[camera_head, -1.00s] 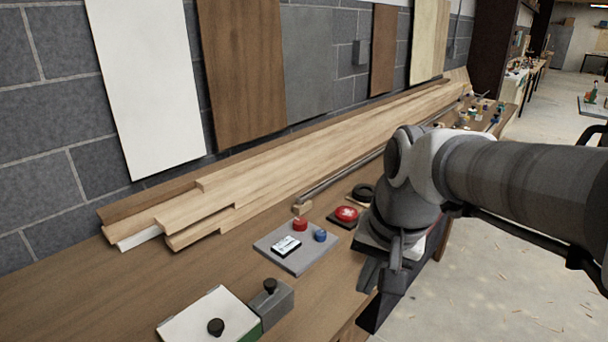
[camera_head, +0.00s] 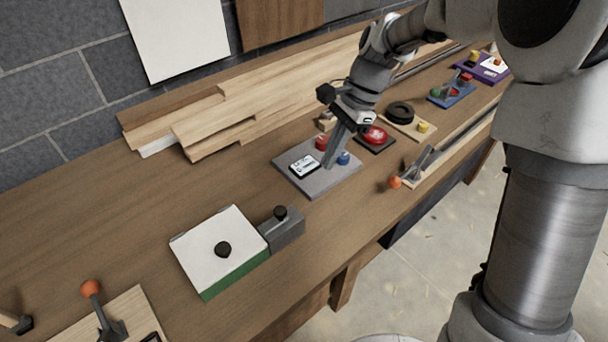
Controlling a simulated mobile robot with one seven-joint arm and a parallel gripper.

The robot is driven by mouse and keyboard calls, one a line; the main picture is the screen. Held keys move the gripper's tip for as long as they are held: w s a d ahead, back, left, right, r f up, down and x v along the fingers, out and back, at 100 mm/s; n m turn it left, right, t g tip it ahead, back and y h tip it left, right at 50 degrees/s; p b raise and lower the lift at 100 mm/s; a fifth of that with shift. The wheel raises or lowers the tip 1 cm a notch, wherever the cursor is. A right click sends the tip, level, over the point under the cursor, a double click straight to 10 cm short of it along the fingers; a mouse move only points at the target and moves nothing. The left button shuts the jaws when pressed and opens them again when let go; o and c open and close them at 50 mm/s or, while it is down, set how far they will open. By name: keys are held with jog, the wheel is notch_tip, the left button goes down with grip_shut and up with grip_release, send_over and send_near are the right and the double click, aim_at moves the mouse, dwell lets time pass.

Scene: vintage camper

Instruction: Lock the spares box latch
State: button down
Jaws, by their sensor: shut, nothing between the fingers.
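A box with a white lid (camera_head: 215,262), a green front and a black knob on top sits on the workbench at lower centre; its lid looks closed. A grey block (camera_head: 287,236) with its own black knob (camera_head: 281,212) sits against the box's right side and looks like the latch. I cannot tell from here whether it is locked. My gripper (camera_head: 331,165) is shut and empty. It points down over a grey panel, beyond the box and to its right, apart from both the box and the block.
The grey panel (camera_head: 300,184) has a meter, a red button and a blue button. A red button on a dark base (camera_head: 374,136) and an orange-tipped lever (camera_head: 394,182) are to its right. Planks (camera_head: 230,120) lie along the wall. Another orange-tipped lever (camera_head: 91,289) is at lower left.

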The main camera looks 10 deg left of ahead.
aim_at(280, 213)
jog(key=shift+a+f, duration=0.1)
dwell(0.3)
jog(key=s+a+f, duration=0.1)
jog(key=a+f, duration=0.1)
jog(key=f, duration=0.1)
jog(key=s+a+f, duration=0.1)
jog(key=f, duration=0.2)
jog(key=s+a+f, duration=0.2)
jog(key=f, duration=0.1)
jog(key=shift+s+a+p, duration=0.1)
jog(key=shift+a+p, duration=0.2)
jog(key=shift+a, duration=0.05)
jog(key=shift+s+a+f, duration=0.1)
jog(key=shift+s+a, duration=0.1)
jog(key=shift+a, duration=0.05)
jog(key=s+a, duration=0.2)
jog(key=shift+s+a, duration=0.2)
jog(key=shift+s, duration=0.2)
jog(key=shift+w+d, duration=0.1)
